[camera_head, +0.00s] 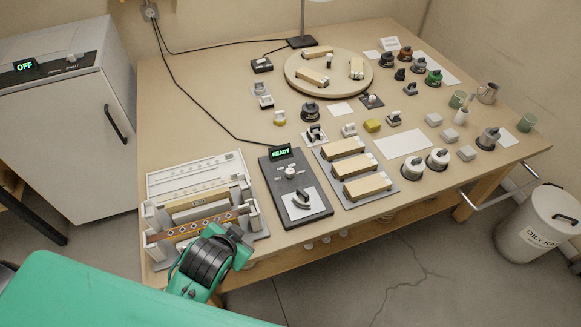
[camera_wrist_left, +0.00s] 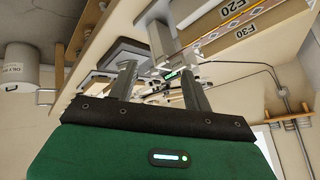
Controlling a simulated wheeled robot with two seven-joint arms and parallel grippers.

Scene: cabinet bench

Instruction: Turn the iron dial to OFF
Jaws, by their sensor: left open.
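A dark control box (camera_head: 296,186) with a green READY display (camera_head: 281,153) stands at the bench's front edge. It carries a small pale knob (camera_head: 290,172) with markings around it and a larger dark dial (camera_head: 302,199) on a white plate. The marking that either points to is too small to read. My left gripper (camera_wrist_left: 160,75) is open, with its two fingers apart and nothing between them in the left wrist view. In the head view my left arm reaches the bench's front edge, left of the box and apart from the dial; its fingertips are hard to make out there.
A rack with printed strips (camera_head: 200,200) stands left of the box, close to my left arm. A grey tray (camera_head: 326,152) with wooden blocks lies to its right. Behind are a round turntable (camera_head: 303,85) and several jars. A grey cabinet (camera_head: 95,150) displays OFF.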

